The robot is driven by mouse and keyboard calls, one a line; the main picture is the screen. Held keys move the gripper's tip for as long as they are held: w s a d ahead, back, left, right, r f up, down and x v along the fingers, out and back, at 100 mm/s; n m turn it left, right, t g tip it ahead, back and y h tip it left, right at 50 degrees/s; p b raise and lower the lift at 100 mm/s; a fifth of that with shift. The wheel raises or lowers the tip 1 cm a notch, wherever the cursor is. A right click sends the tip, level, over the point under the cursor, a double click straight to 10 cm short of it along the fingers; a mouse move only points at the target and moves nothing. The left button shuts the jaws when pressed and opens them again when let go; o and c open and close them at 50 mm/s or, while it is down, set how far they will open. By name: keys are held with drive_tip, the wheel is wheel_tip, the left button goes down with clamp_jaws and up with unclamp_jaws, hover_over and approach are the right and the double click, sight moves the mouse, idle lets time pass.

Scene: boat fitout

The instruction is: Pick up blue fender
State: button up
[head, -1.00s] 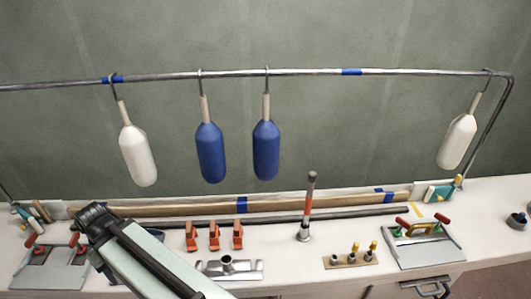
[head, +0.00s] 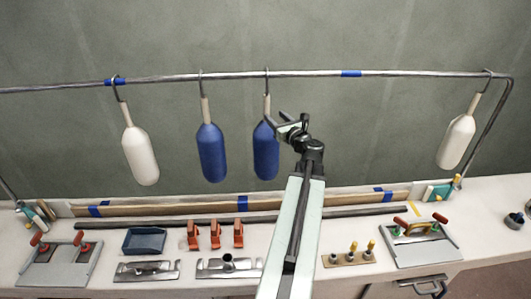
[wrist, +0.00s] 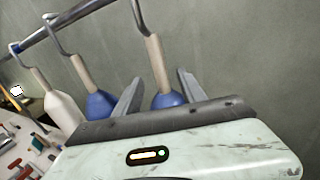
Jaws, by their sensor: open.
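Two blue fenders hang side by side by hooks from a metal rail, the left one (head: 211,153) and the right one (head: 265,155). Each has a pale neck. My gripper (head: 276,118) is open beside the neck and upper body of the right blue fender and hides part of it. In the wrist view, the open jaws of my gripper (wrist: 160,76) stand either side of a blue fender (wrist: 168,100), with its pale neck between them. I cannot tell whether they touch it. The other blue fender (wrist: 98,106) is outside the jaws to the left.
White fenders hang at left (head: 140,156) and right (head: 456,143) on the rail (head: 230,75). Below, the bench holds a blue tray (head: 144,241), orange clamps (head: 215,236) and metal fittings. The wall behind is bare.

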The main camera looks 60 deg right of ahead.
sight(268, 110)
drive_tip(key=shift+x, duration=4)
drive_tip(key=shift+a+r, duration=0.1)
clamp_jaws()
drive_tip(key=shift+s, duration=0.1)
